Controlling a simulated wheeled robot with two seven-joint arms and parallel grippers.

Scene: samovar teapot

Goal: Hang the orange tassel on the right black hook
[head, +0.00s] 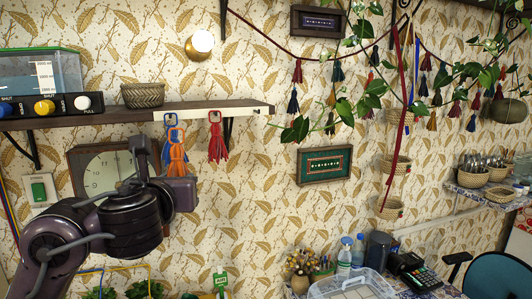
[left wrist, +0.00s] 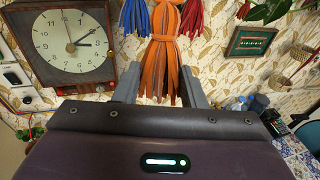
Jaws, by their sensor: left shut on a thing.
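The orange tassel (head: 177,152) is upright under the left part of the shelf's white front strip, in front of the blue tassel (head: 169,122). My left gripper (head: 172,168) is shut on the orange tassel's lower part. The left wrist view shows the orange tassel (left wrist: 161,62) between the two fingers (left wrist: 160,88), its strands hanging down. The red tassel (head: 217,140) hangs to the right. The blue tassel (left wrist: 135,15) and red tassel (left wrist: 190,18) show behind the orange one. My right gripper is not in view.
The wooden shelf (head: 110,117) carries a woven basket (head: 142,95) and a water tank (head: 40,72). A clock (head: 95,170) is on the wall left of my gripper. A framed picture (head: 324,165) is further right.

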